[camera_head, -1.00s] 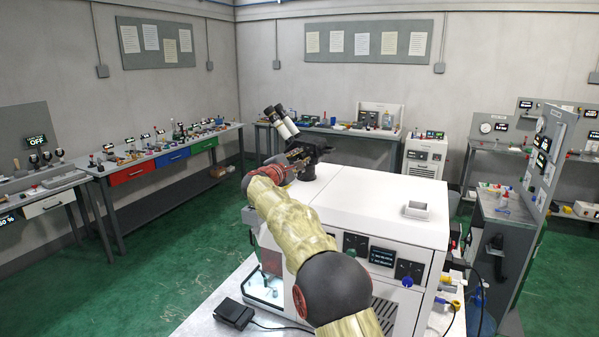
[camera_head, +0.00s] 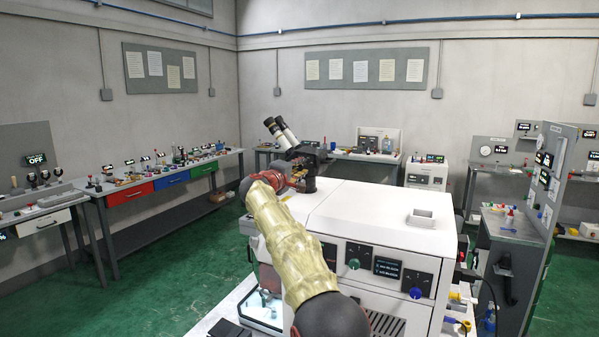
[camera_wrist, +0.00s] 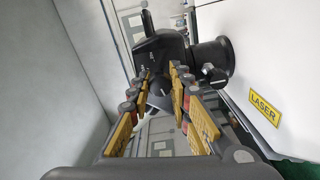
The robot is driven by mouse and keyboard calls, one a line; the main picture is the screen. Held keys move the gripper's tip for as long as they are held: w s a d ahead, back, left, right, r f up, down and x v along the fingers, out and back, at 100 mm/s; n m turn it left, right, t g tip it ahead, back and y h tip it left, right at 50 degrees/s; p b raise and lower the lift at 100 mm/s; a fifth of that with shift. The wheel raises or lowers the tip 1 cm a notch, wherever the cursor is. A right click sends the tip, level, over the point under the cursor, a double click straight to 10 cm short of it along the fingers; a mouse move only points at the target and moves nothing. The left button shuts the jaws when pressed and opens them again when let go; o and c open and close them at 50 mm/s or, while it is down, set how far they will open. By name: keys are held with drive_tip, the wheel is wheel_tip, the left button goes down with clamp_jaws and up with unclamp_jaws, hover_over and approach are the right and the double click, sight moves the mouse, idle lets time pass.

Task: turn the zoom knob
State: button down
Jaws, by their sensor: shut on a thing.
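The microscope (camera_head: 309,174), with pale tilted eyepieces (camera_head: 281,132), stands at the left end of the white machine (camera_head: 345,208). In the wrist view its black head (camera_wrist: 212,57) fills the upper middle. The zoom knob (camera_wrist: 159,88) is a dark round part with a pale mark, on the side of the head, with small white markings beside it. My gripper (camera_wrist: 164,84) has its yellow-padded fingers on either side of the knob and is shut on it. In the head view my arm mostly hides the fingers and the knob.
A yellow LASER label (camera_wrist: 264,108) is on the white machine close to the right of my fingers. The machine's front has a green knob (camera_head: 354,263), a blue knob (camera_head: 416,293) and a display (camera_head: 387,268). Green floor (camera_head: 150,285) lies open at left.

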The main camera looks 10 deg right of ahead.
drive_tip(key=shift+f, duration=0.15)
drive_tip(key=c, duration=1.6)
unclamp_jaws()
drive_tip(key=v, duration=1.2)
